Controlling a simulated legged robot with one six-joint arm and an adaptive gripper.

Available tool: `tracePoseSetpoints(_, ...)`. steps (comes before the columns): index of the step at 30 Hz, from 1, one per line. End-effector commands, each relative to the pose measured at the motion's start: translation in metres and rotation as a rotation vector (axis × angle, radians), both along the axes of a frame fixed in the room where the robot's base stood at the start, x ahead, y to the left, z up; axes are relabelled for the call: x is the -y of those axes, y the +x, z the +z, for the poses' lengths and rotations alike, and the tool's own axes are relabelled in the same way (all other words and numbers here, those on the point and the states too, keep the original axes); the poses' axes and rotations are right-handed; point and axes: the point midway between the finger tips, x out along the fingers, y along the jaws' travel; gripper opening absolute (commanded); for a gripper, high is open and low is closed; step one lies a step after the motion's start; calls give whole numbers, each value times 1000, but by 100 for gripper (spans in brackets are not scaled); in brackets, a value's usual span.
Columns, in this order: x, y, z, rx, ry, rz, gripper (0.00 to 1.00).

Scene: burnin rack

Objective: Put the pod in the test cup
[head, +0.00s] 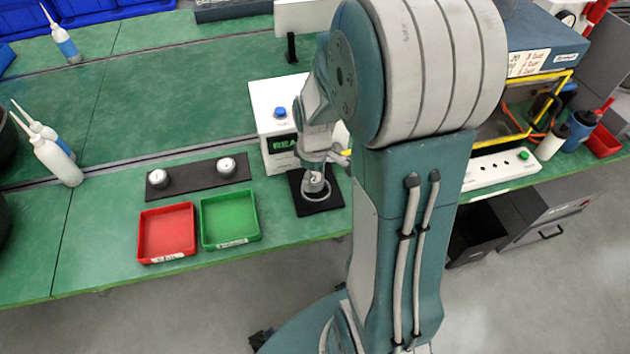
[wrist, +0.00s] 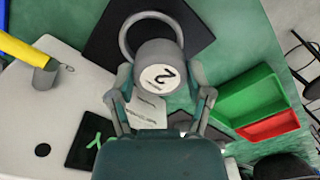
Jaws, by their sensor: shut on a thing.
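My gripper (wrist: 160,88) is shut on a grey pod (wrist: 158,75), with a finger on either side. The pod's white top face, marked "2", faces the wrist camera. The test cup (wrist: 128,38) shows as a grey ring on a black mat, partly hidden behind the pod. In the wrist view the pod overlaps the near part of the ring, and much of the ring shows beyond it. In the head view my gripper (head: 315,168) is right over the cup (head: 317,197). I cannot tell whether the pod's bottom is above the rim or inside it.
The white tester (head: 270,100) with a blue button and green-lettered screen stands close behind the cup. Two other pods (head: 158,178) (head: 227,165) sit on a dark strip (head: 193,177). A red tray (head: 166,258) and a green tray (head: 231,243) lie left of the mat (head: 325,206).

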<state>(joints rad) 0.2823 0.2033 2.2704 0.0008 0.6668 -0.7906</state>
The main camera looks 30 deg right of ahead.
Motion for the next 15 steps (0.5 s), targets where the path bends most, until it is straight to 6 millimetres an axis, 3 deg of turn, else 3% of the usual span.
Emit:
tracePoseSetpoints(5,8,7,-13,-1,3,-2,25)
tracePoseSetpoints(10,9,6,-37,-2,3,-1,25)
tracePoseSetpoints(15,8,7,-42,2,1,-1,25)
